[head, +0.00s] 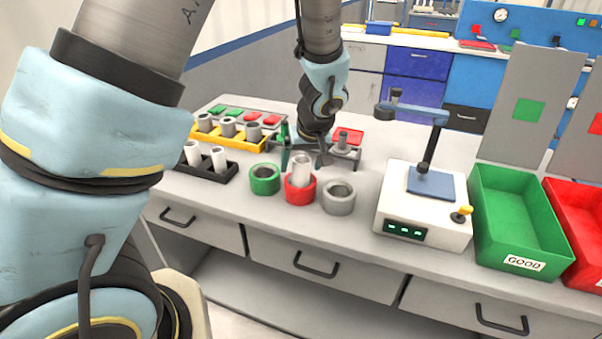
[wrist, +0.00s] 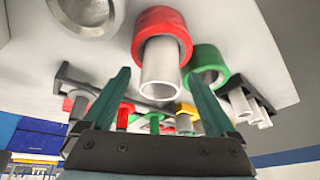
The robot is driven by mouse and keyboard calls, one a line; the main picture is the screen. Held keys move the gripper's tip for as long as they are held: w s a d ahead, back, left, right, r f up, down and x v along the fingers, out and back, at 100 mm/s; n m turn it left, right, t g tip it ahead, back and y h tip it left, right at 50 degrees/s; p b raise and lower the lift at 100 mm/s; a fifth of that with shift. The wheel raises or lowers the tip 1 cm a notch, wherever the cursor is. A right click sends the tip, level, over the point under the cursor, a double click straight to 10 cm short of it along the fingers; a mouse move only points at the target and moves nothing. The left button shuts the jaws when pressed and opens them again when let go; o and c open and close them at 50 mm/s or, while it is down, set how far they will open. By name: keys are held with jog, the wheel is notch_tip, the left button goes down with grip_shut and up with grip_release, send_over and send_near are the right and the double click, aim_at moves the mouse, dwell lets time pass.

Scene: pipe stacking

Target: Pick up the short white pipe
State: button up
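A white pipe (head: 301,167) stands upright in a red ring (head: 299,190) on the table. In the wrist view this pipe (wrist: 160,72) and red ring (wrist: 163,30) appear upside down, ahead of my fingers. In the head view my gripper (head: 303,158) is just behind that pipe, partly hidden; contact is not visible.
A green ring (head: 265,180) and a grey ring (head: 338,197) flank the red ring closely. Behind are a yellow tray (head: 240,141) with grey pieces and a grey stand (head: 343,158). A white device (head: 421,215) and green bin (head: 515,215) stand at right.

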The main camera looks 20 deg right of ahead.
grip_shut()
dwell(0.6)
